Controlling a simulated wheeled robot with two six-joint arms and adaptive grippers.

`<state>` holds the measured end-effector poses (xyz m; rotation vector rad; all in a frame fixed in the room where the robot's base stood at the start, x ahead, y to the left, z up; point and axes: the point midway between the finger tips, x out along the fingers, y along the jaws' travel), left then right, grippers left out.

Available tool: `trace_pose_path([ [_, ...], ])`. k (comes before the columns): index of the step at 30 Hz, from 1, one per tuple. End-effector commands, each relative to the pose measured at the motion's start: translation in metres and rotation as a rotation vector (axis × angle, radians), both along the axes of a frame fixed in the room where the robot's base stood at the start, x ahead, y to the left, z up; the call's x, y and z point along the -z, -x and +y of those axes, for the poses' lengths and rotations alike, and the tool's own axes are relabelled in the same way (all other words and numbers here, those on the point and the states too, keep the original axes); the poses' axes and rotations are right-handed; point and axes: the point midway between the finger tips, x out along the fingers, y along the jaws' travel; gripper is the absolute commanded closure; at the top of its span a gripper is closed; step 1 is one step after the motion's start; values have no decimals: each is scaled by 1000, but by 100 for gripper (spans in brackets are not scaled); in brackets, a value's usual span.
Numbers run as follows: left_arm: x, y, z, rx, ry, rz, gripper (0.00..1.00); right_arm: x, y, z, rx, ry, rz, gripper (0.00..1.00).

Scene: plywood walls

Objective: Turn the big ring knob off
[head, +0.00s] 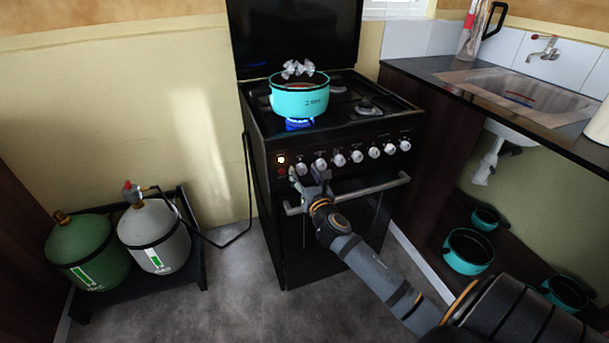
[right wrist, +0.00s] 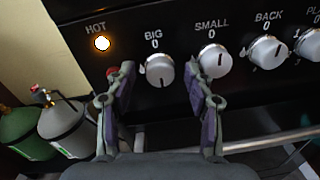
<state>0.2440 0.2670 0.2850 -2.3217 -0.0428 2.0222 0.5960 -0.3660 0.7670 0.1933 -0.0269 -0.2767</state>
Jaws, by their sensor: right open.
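The black gas stove (head: 330,228) has a row of silver knobs along its front. The knob labelled BIG (right wrist: 160,72) is leftmost; its dark mark points down, away from the 0 above it. A blue flame (head: 299,124) burns under a turquoise pot (head: 300,100) on the front left burner. My right gripper (head: 311,174) is at the left end of the knob row. In the right wrist view, its open fingers (right wrist: 160,82) stand either side of the BIG knob, with gaps. My left gripper is not in view.
The HOT lamp (right wrist: 102,43) glows left of the BIG knob. The SMALL knob (right wrist: 212,61) is close to the right finger. An oven handle (head: 350,193) runs below the knobs. Gas bottles (head: 155,236) stand at left; a sink counter (head: 450,95) is at right.

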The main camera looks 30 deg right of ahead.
Motion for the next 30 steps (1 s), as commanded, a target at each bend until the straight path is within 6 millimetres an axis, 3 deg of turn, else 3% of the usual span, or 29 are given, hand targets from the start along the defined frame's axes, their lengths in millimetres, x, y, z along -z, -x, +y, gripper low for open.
trace_pose_path([
  [4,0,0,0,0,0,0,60,0,0,0,0,0,0,47],
  [16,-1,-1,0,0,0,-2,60,0,1,0,0,-1,0,100],
  [26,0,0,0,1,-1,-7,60,0,1,0,0,-50,-11,100],
  [30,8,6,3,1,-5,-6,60,-1,1,0,0,-127,-30,100],
])
